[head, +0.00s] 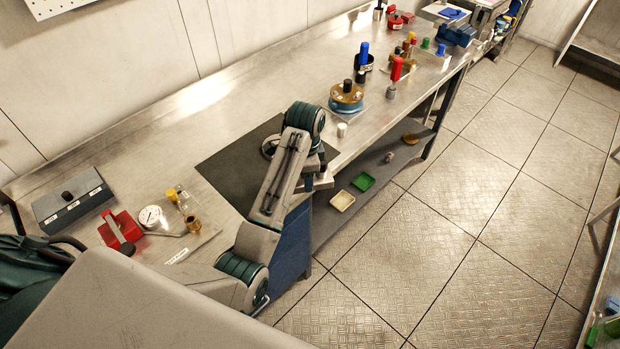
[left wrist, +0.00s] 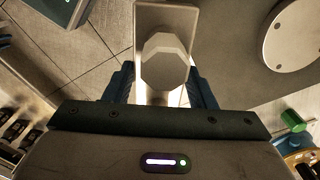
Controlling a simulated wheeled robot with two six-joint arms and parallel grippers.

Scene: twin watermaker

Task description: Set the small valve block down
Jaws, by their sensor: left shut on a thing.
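The small valve block (left wrist: 165,20) shows in the left wrist view as a pale metal bar with a faceted round knob (left wrist: 166,62) on it. My left gripper (left wrist: 162,88) is shut on it, with a blue finger on each side of the block. In the head view my left arm reaches over the dark mat (head: 232,172) on the bench; the arm's wrist hides most of the gripper and block there. I cannot tell whether the block touches a surface. My right gripper is in neither view.
The steel bench (head: 160,130) has a clear stretch behind the mat. A brass-topped round unit (head: 346,97) and a small white cylinder (head: 341,130) stand right of the arm.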

